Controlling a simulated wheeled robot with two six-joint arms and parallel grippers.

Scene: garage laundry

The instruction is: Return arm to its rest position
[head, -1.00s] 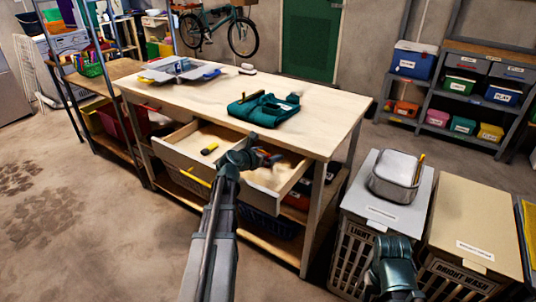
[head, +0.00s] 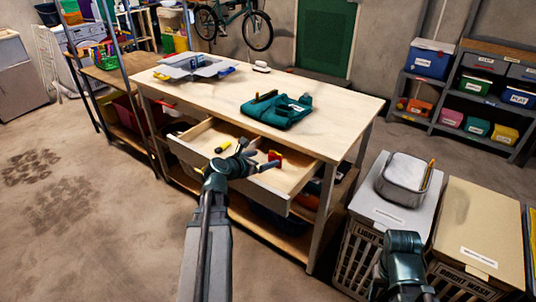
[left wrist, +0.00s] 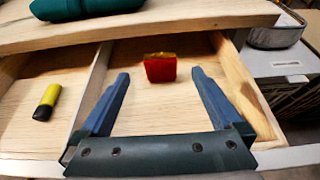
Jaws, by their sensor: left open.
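My left gripper (head: 259,156) is over the open drawer (head: 188,153) of the workbench, its jaws apart and empty. In the left wrist view its two blue-grey fingers (left wrist: 160,75) stand well apart. A small red block with a yellow top (left wrist: 160,69) lies in the drawer's right compartment, beyond the fingertips and apart from them. It also shows in the head view (head: 275,156). A yellow and black object (left wrist: 46,103) lies in the left compartment, across the divider. My right gripper (head: 408,290) is at the bottom edge, mostly cut off, in front of the hampers.
The workbench top (head: 330,108) holds a folded teal garment (head: 280,113) and a grey tray-like object (head: 190,67). A metal tub (head: 404,178) stands on the light hamper at right. Shelves with bins (head: 480,90) are at the back right.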

